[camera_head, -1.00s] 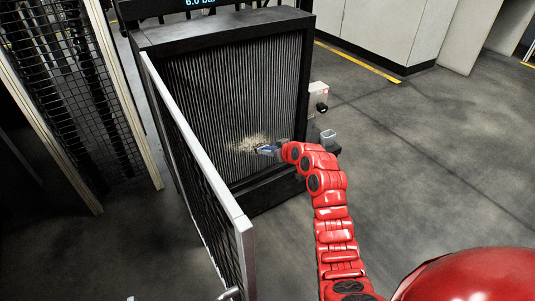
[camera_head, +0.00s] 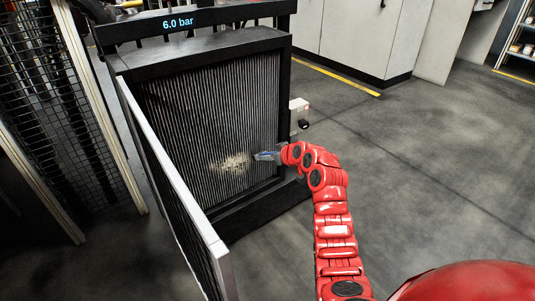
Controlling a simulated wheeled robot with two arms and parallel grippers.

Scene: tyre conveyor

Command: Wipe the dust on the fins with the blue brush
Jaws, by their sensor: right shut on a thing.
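The fins (camera_head: 205,110) are a dark grey ribbed panel in a black frame. A pale tan dust patch (camera_head: 233,163) lies on the lower middle of the fins. My right gripper (camera_head: 268,156) is at the lower right of the fins, just right of the dust. It is shut on the blue brush (camera_head: 266,155), of which only a small blue part shows. I cannot tell whether the brush touches the fins. My left gripper is not in view.
An open metal-framed mesh door (camera_head: 172,170) stands out at the left of the fins. A small white box (camera_head: 299,104) is on the unit's right side. A display above reads 6.0 bar (camera_head: 178,23). The floor to the right is clear.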

